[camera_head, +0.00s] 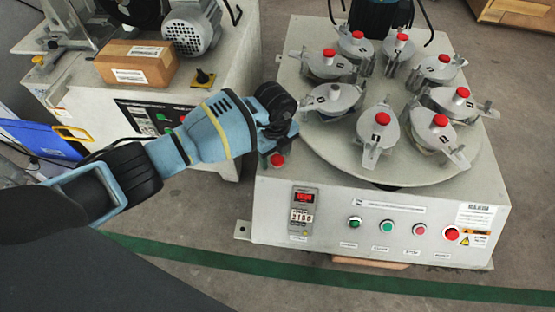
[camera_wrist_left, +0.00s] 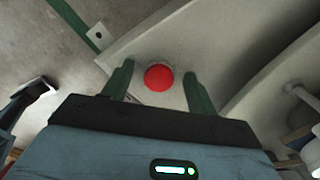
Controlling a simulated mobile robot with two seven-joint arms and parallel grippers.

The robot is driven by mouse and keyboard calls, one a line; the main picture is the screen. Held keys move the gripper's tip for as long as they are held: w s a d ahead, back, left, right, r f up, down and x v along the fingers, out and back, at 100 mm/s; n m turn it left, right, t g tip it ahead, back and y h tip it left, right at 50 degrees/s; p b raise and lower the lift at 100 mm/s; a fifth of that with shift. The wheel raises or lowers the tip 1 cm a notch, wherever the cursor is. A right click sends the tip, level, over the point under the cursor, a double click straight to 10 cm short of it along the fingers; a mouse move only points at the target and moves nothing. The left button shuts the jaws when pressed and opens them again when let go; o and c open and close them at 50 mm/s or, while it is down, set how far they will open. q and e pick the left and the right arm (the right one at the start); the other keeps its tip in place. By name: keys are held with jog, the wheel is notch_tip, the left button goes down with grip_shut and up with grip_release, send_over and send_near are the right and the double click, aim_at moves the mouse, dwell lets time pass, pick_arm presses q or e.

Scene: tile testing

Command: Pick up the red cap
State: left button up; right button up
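A small round red cap (camera_head: 277,160) is on the left corner of the tile-testing machine's light top, apart from the jars. In the left wrist view the red cap (camera_wrist_left: 158,77) lies between the two green fingers of my left gripper (camera_wrist_left: 159,88), with a gap on each side. In the head view my left gripper (camera_head: 279,142) reaches in from the left and is right by the cap, its fingers mostly hidden by its own body. It is open and holds nothing. My right gripper is not seen.
A round turntable (camera_head: 350,171) to the right carries several metal jars with red knobs (camera_head: 382,118). The machine's front panel has a display (camera_head: 304,196) and buttons. Another machine at left bears a cardboard box (camera_head: 137,64) and a motor (camera_head: 191,31). A blue bin (camera_head: 40,139) stands at far left.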

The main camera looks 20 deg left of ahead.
pick_arm(q)
jog(key=c, duration=0.9)
jog(key=shift+c, duration=0.3)
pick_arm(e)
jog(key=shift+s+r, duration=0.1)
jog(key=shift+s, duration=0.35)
